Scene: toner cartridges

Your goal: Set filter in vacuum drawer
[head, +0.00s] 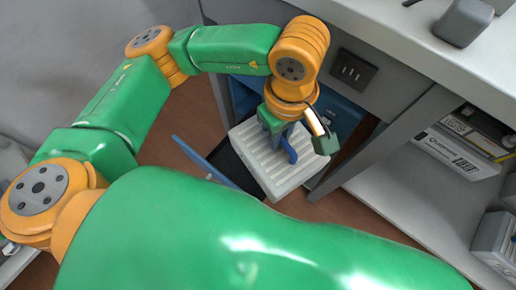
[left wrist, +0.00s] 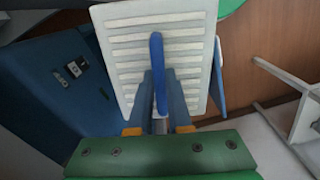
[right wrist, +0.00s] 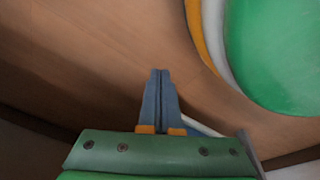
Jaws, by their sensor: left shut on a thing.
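The filter (head: 262,162) is a white ribbed block with a blue handle. In the left wrist view the filter (left wrist: 125,25) fills the top middle. My left gripper (head: 283,143) is shut on its blue handle, with the fingers (left wrist: 160,85) on either side of it. The filter is over the open blue drawer (head: 214,165), whose dark inside shows at its left; most of the drawer is hidden. I cannot tell how far apart filter and drawer are. The blue vacuum body (left wrist: 45,85) is at the left. My right gripper (right wrist: 160,75) is shut and empty.
A grey-white counter (head: 400,45) stands over the vacuum, with a dark socket plate (head: 353,70) on its front. A shelf (head: 410,190) with boxes (head: 455,155) is at the right. Brown floor (right wrist: 90,60) lies below my right gripper.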

